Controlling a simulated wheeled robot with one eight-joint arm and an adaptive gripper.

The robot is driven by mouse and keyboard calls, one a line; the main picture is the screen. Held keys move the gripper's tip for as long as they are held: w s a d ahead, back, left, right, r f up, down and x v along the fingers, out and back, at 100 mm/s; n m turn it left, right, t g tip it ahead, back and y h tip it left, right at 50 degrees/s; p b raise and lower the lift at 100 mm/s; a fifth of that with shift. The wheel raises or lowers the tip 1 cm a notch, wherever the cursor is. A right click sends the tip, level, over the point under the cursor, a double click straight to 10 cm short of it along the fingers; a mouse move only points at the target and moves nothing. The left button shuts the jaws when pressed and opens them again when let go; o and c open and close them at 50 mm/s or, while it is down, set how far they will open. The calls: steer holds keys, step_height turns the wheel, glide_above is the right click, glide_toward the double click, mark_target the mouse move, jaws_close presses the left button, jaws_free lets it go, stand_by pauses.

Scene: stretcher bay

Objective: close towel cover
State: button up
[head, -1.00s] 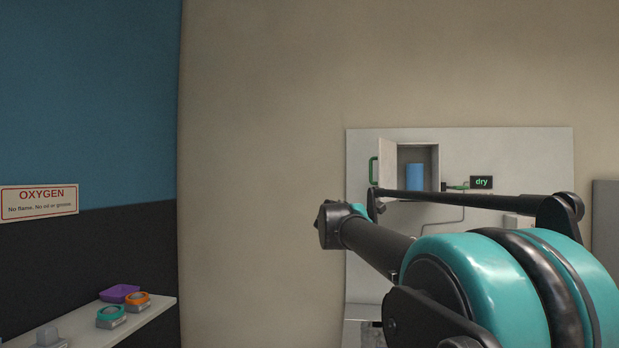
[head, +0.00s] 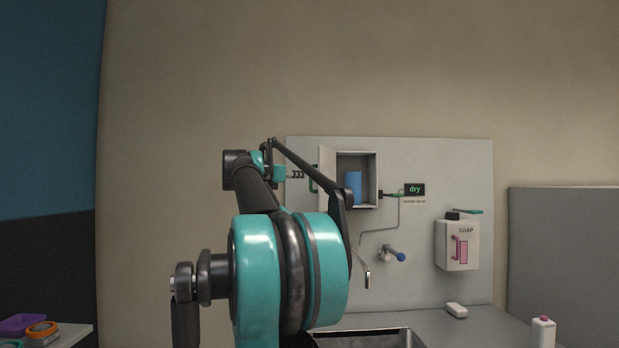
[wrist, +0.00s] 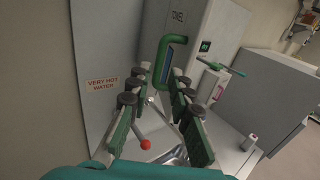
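The towel cover (head: 327,172) is a pale door hinged on a wall cabinet, standing open on the left of its opening. A blue towel roll (head: 354,188) shows inside. The cover's green handle (head: 312,181) is partly hidden by my arm in the head view. In the wrist view, the handle (wrist: 162,48) lies at and just beyond my fingertips, with a TOWEL label beside it. My gripper (wrist: 162,70) is open, its green fingers apart on either side of the handle's near end. I cannot tell whether they touch it. My gripper (head: 297,174) also shows small in the head view.
A tap (head: 367,278), a blue-ended knob (head: 398,256) and a soap dispenser (head: 457,245) are lower. A sink (head: 370,332) is below. A "very hot water" label (wrist: 103,85) is on the panel.

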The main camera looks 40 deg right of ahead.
mark_target(311, 187)
steer(key=x, duration=0.9)
steer(key=shift+d, duration=0.15)
jaws_close()
